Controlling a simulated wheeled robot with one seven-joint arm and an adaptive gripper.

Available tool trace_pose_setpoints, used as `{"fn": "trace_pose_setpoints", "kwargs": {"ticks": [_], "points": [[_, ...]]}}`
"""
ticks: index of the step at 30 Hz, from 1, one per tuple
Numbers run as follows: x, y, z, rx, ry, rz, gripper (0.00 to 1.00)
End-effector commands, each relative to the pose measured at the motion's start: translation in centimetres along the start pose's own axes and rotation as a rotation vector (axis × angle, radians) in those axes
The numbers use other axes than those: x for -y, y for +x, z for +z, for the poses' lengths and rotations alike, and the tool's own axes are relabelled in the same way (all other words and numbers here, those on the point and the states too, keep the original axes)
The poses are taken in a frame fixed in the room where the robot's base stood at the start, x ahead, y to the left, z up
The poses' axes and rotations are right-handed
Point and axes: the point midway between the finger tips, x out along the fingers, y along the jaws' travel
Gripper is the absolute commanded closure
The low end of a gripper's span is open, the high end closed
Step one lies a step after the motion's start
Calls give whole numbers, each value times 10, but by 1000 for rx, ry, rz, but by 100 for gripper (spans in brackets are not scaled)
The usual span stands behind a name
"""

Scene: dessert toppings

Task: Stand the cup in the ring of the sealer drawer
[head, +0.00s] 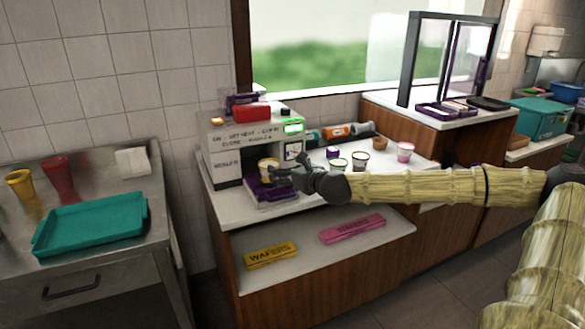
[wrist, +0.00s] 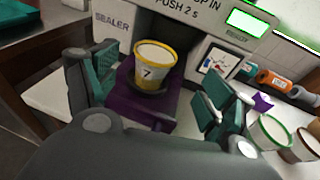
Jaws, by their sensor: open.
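The yellow cup (wrist: 153,62) with a white label marked 7 stands upright on the sealer's purple drawer (wrist: 125,107). Its base is within the dark ring (wrist: 148,88), as far as the wrist view shows. In the head view the cup (head: 268,165) is at the front of the sealer (head: 228,150), above the pulled-out drawer (head: 262,197). My gripper (wrist: 162,80) is open, its teal-padded fingers spread to the left and right of the cup, apart from it. In the head view my gripper (head: 285,176) is just right of the cup and partly covers the drawer.
Several other cups, including a pink one (head: 404,151), stand on the counter to the right. Bottles (head: 335,131) lie behind them. A lower shelf holds a yellow wafers box (head: 270,255) and a pink box (head: 352,229). A teal tray (head: 92,222) lies on the left table.

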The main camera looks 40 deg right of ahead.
Motion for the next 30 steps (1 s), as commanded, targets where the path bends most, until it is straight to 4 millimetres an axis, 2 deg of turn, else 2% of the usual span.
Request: {"fn": "trace_pose_setpoints", "kwargs": {"ticks": [1, 10, 30], "points": [[0, -3, 5, 3, 5, 0, 18], [-7, -15, 5, 0, 0, 6, 18], [-3, -26, 5, 1, 3, 5, 18]]}}
